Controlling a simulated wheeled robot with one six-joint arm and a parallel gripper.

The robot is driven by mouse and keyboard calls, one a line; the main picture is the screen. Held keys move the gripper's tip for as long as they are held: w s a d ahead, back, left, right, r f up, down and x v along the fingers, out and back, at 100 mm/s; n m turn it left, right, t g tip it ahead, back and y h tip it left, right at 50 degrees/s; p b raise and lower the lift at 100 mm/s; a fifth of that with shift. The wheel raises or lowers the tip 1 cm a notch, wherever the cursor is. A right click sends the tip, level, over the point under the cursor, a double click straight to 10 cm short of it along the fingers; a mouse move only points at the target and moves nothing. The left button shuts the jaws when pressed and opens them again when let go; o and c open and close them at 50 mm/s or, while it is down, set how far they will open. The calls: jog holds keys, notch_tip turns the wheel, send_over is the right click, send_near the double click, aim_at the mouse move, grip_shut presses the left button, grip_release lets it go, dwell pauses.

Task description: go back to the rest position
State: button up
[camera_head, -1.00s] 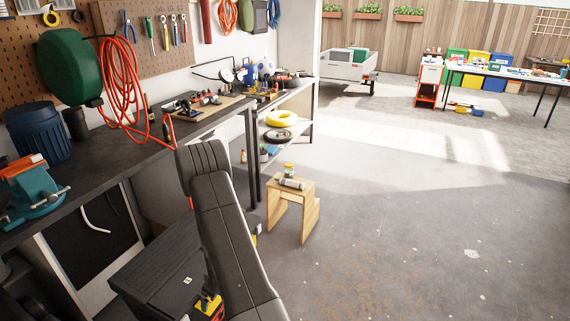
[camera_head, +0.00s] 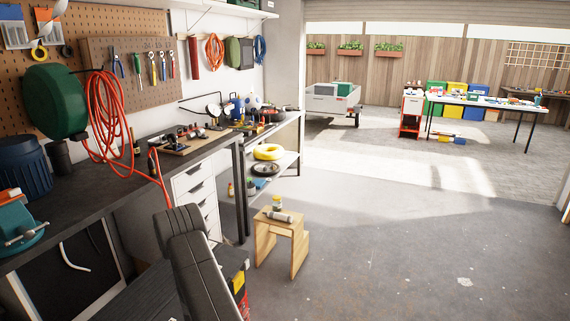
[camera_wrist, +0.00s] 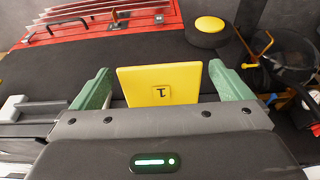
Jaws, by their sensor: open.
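My gripper (camera_wrist: 162,88) shows in the wrist view, with its two green fingers spread wide apart. A yellow plate (camera_wrist: 160,85) marked "1" shows between the fingers; I cannot tell whether it touches them or lies beyond. In the head view my dark arm rises from the bottom edge, left of the middle, and my gripper is not visible there.
A dark workbench (camera_head: 92,190) with a blue drum (camera_head: 24,167) and a vise (camera_head: 18,225) runs along the left. A wooden step stool (camera_head: 281,236) stands right of my arm. Open concrete floor (camera_head: 400,260) lies to the right. The wrist view shows a red rack (camera_wrist: 100,24) and a yellow-topped round thing (camera_wrist: 209,27).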

jog(key=p+v, duration=0.4)
jog(key=v, duration=1)
jog(key=b+x, duration=0.4)
jog(key=x, duration=1)
jog(key=shift+f, duration=0.3)
jog(key=shift+b, duration=1.2)
jog(key=y+b, duration=0.1)
jog(key=b, duration=0.5)
jog(key=shift+f+t+b, duration=0.3)
jog(key=shift+f, duration=0.05)
jog(key=y+b, duration=0.1)
jog(key=b, duration=0.5)
jog(key=f+t+y+b, duration=0.1)
jog(key=y+b, duration=0.1)
jog(key=b, duration=0.3)
jog(key=shift+f+b, duration=0.25)
jog(key=shift+b, duration=0.15)
jog(key=f+t+y+b, duration=0.1)
jog(key=y+b, duration=0.1)
jog(key=b, duration=0.3)
jog(key=shift+a+b, duration=0.1)
jog(key=shift+b, duration=0.3)
jog(key=y+b, duration=0.1)
jog(key=b, duration=0.3)
jog(key=shift+w+a+f+t+y+b, duration=0.15)
jog(key=shift+a+f+t+y+b, duration=0.15)
jog(key=shift+y, duration=0.1)
jog(key=shift+b, duration=0.35)
